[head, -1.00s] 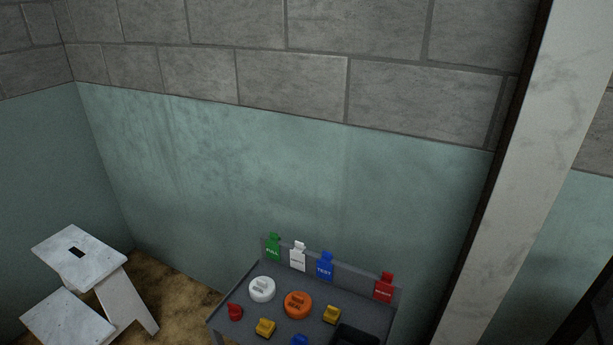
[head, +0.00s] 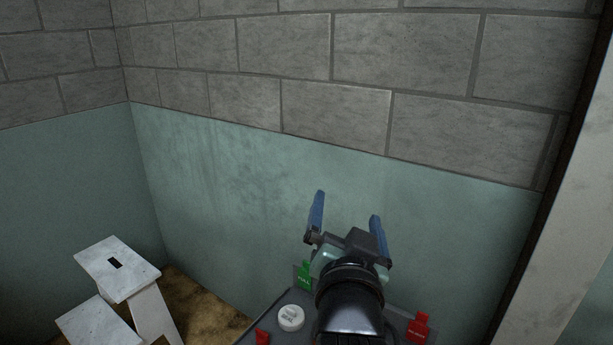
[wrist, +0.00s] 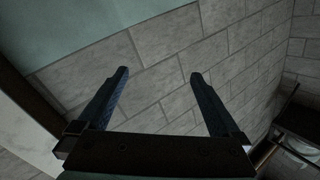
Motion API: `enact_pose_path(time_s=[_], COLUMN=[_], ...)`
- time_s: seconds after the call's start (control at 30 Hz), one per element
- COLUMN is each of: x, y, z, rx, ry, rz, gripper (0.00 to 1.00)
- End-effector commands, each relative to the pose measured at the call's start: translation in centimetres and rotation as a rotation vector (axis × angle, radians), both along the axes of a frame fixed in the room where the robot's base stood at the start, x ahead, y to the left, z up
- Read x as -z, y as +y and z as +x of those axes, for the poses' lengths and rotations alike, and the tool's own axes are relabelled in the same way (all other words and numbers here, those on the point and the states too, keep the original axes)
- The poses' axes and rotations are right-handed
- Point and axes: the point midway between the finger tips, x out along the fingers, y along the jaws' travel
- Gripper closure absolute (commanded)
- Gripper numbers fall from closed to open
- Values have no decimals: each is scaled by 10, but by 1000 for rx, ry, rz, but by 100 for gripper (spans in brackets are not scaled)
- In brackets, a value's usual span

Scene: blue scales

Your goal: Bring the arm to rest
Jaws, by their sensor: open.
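My gripper (head: 347,208) is raised in front of the wall, above the grey table (head: 265,310), in the head view. Its two blue fingers stand wide apart and point up, with nothing between them. In the wrist view my gripper (wrist: 158,75) also shows open and empty, with only the wall beyond the fingers. My arm hides the middle of the table and most of what lies on it.
A white round piece (head: 291,318), a green tag (head: 304,276), a red tag (head: 418,328) and a red piece (head: 262,337) show on the table. A white step stool (head: 117,268) stands at left. A pale post (head: 560,240) stands at right.

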Motion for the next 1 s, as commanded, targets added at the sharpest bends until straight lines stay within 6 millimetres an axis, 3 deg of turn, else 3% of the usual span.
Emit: enact_pose_path(time_s=[0.03,0.2,0.27,0.43,0.5,0.7,0.9,1.0], x=[-40,-156,-193,-280,-319,-382,-430,-442], y=[7,31,39,59,59,59,59,59], z=[-10,-65,-92,-187,-185,-183,-182,-182], rx=[-9,-6,6,78,80,77,76,76], ry=[-89,-381,-485,-787,-780,-775,-772,-772], rz=[-51,-228,-288,-442,-447,-445,-443,-443], gripper=[0,0,0,0,0,0,0,0])
